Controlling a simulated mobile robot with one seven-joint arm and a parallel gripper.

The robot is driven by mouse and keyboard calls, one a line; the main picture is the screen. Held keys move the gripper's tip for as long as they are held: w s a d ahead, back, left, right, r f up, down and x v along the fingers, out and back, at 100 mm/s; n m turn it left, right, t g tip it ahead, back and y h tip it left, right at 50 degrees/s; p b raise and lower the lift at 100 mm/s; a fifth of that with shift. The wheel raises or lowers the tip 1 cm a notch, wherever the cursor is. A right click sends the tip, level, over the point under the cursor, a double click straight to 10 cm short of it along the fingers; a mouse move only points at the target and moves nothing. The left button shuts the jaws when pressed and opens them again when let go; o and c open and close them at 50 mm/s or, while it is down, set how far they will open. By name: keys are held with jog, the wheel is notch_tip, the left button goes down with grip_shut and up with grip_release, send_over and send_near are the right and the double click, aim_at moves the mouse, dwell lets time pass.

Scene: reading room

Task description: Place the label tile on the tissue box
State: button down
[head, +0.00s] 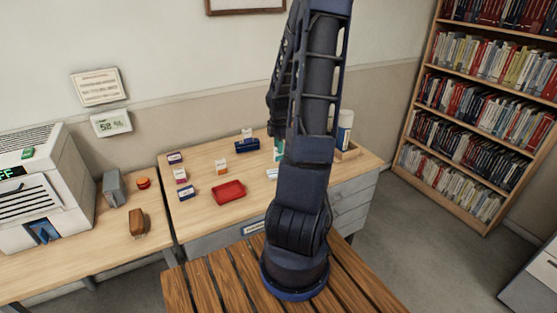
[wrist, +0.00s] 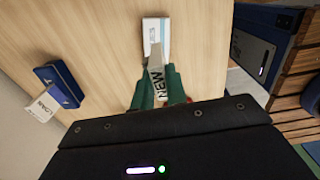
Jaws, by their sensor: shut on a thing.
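My gripper (wrist: 158,85) has green fingers and is shut on a pale label tile (wrist: 157,78) marked "NEW". In the wrist view the tile is held over the wooden desk. A small white box with blue marks (wrist: 155,38), which may be the tissue box, lies just beyond the tile; I cannot tell whether they touch. In the head view part of a white box (head: 272,174) shows beside my arm. My arm hides most of the gripper there, with only a bit of green (head: 279,152) showing.
A blue block (wrist: 58,84) with a white "LOAN" tile (wrist: 40,108) is to the left in the wrist view. A red tray (head: 228,192) and several small boxes are on the desk (head: 205,210). A white cylinder (head: 345,128) stands at the right.

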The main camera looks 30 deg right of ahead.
aim_at(278, 160)
jog(key=shift+f, duration=3.15)
jog(key=shift+f, duration=0.1)
jog(key=c, duration=1.4)
grip_release()
